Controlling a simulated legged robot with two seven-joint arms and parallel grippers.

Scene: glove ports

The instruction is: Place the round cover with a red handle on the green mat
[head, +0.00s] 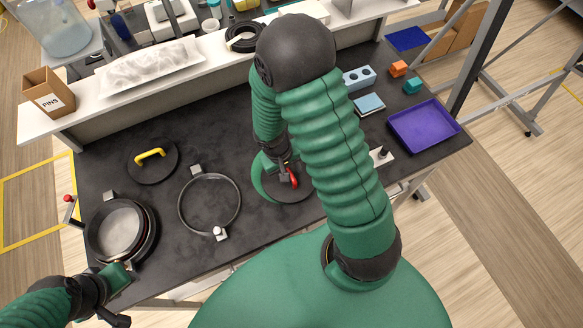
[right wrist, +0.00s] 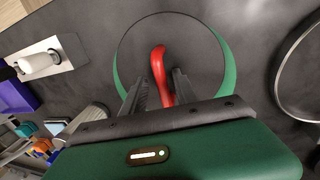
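The round dark cover (head: 300,192) lies over the green mat (head: 258,180), whose edge shows as a crescent on the left in the head view. In the right wrist view the cover (right wrist: 200,45) leaves mat (right wrist: 229,65) showing along the right and lower left, so it sits off-centre. I cannot tell if it fully touches the mat. Its red handle (right wrist: 158,70) stands between the fingers of my right gripper (right wrist: 160,82), which look open with a small gap on each side. My left gripper (head: 122,272) is at the lower left, away from the cover; its fingers are unclear.
A port ring (head: 181,204) and a cover with a yellow handle (head: 152,162) lie left of the mat. A round port (head: 146,244) is near my left gripper. A purple tray (head: 424,127), small blocks and a blue holed block (head: 359,78) are at the right.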

